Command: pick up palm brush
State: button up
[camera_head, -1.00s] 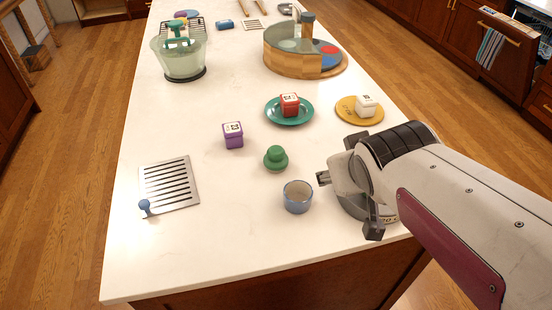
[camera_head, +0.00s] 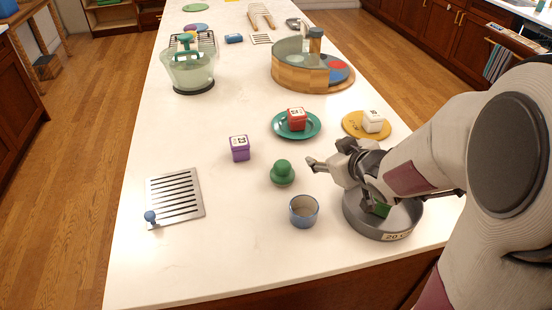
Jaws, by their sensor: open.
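A small green knob-topped object (camera_head: 283,172), which looks like the palm brush, stands on the white counter left of my gripper. My gripper (camera_head: 344,186) is open, with one finger pointing toward the green knob and the other over a round grey pan (camera_head: 385,232). The near finger is apart from the knob. Nothing shows between the fingers. The brush's underside is hidden.
A blue-grey cup (camera_head: 303,211) stands just in front of the brush. A purple box (camera_head: 240,148) is to its left. A green plate (camera_head: 317,133) with a red box (camera_head: 296,119) is behind. A slotted metal plate (camera_head: 178,197) lies at left. A green block (camera_head: 383,210) shows in the pan.

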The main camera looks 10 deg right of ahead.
aim_at(288, 170)
jog(key=a+f+y, duration=0.1)
jog(key=a+f+n+y, duration=0.1)
jog(key=a+f+y, duration=0.1)
jog(key=w+a+f+y, duration=0.1)
jog(key=f+y, duration=0.1)
jog(key=shift+a+f+n, duration=0.2)
jog(key=shift+f+n, duration=0.05)
jog(key=shift+n, duration=0.05)
jog(key=shift+s+a+f+y, duration=0.3)
jog(key=shift+a+f+y, duration=0.1)
jog(key=shift+a+y, duration=0.4)
jog(key=shift+w, duration=0.1)
jog(key=shift+x, duration=1.25)
jog(key=shift+x, duration=2.55)
jog(key=shift+w+d, duration=0.1)
jog(key=shift+w, duration=0.05)
jog(key=c, duration=1.3)
